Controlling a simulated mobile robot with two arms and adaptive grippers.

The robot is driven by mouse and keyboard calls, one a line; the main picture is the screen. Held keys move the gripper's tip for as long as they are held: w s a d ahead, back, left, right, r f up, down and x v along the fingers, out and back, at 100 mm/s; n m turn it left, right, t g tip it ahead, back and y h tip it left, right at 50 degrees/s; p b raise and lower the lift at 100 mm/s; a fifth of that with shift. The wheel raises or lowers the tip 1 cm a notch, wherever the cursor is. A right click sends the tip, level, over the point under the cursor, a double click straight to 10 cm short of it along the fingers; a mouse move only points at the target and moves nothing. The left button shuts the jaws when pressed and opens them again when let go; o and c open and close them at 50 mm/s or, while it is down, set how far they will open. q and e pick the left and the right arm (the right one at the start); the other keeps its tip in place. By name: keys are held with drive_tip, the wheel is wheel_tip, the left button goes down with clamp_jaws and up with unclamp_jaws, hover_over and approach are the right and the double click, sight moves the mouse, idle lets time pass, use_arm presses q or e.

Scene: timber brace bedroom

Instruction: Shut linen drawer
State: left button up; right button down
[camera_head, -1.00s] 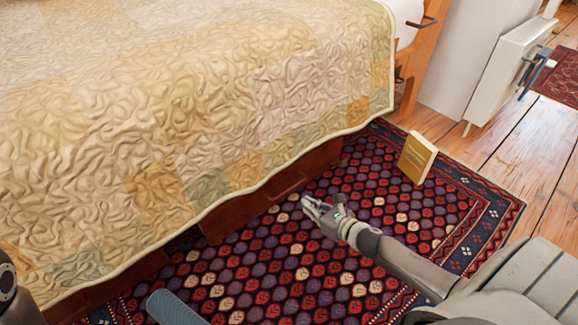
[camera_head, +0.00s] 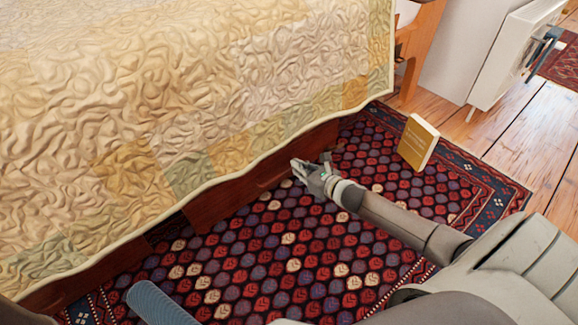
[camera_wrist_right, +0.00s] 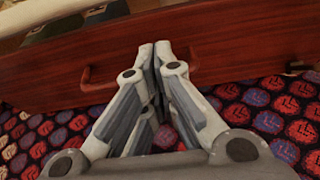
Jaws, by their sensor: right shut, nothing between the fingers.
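The linen drawer (camera_head: 238,190) is a long dark red wooden drawer low under the bed, its top covered by the hanging quilt in the head view. In the right wrist view its front (camera_wrist_right: 235,45) runs across the picture, and an opening with pale and dark contents shows behind its top edge at upper left, so it stands somewhat open. My right gripper (camera_head: 298,167) is shut and empty, fingertips (camera_wrist_right: 153,46) against or very close to the drawer front; contact is unclear. My left gripper is out of view.
A yellow book (camera_head: 418,142) stands on the patterned rug (camera_head: 300,255) to the right. The quilt (camera_head: 180,90) hangs over the bed side. A blue-grey cylinder (camera_head: 160,304) shows at the bottom left.

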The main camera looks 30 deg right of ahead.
sight(283, 152)
drive_tip(key=b+x, duration=0.1)
drive_tip(key=x, duration=0.1)
drive_tip(key=r+b+x, duration=0.1)
drive_tip(key=x, duration=0.1)
drive_tip(key=shift+w+f+b, duration=0.1)
drive_tip(key=shift+w+b, duration=0.2)
drive_tip(key=shift+w, duration=0.25)
drive_tip(key=shift+w+a, duration=0.1)
drive_tip(key=shift+w, duration=0.05)
drive_tip(key=w, duration=0.3)
drive_tip(key=shift+w+a+b, duration=0.25)
drive_tip(key=shift+b, duration=0.05)
drive_tip(key=shift+w+d+r, duration=0.1)
drive_tip(key=shift+d+r, duration=0.05)
drive_tip(key=shift+r, duration=0.1)
drive_tip(key=shift+r, duration=0.1)
